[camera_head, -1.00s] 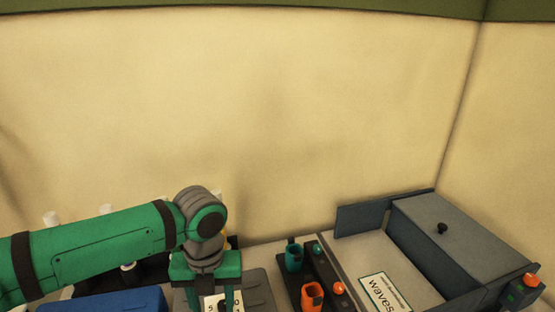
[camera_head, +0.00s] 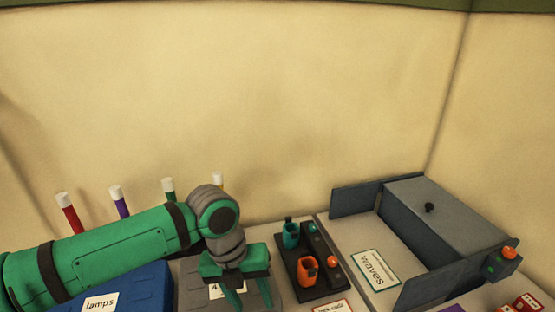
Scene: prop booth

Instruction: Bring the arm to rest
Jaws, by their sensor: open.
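My green arm (camera_head: 125,250) reaches in from the left edge of the head view, with a grey wrist joint at its end. My gripper (camera_head: 241,301) points down, its two green fingers apart, with nothing seen between them. It is over a grey case (camera_head: 262,291) with a white label, which the gripper partly hides. I cannot tell whether the fingertips touch the case.
A blue case (camera_head: 145,291) labelled "lamps" lies under the arm. Right of the gripper, a dark tray (camera_head: 327,290) holds a teal and an orange holder. Several white-topped sticks (camera_head: 118,202) stand behind.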

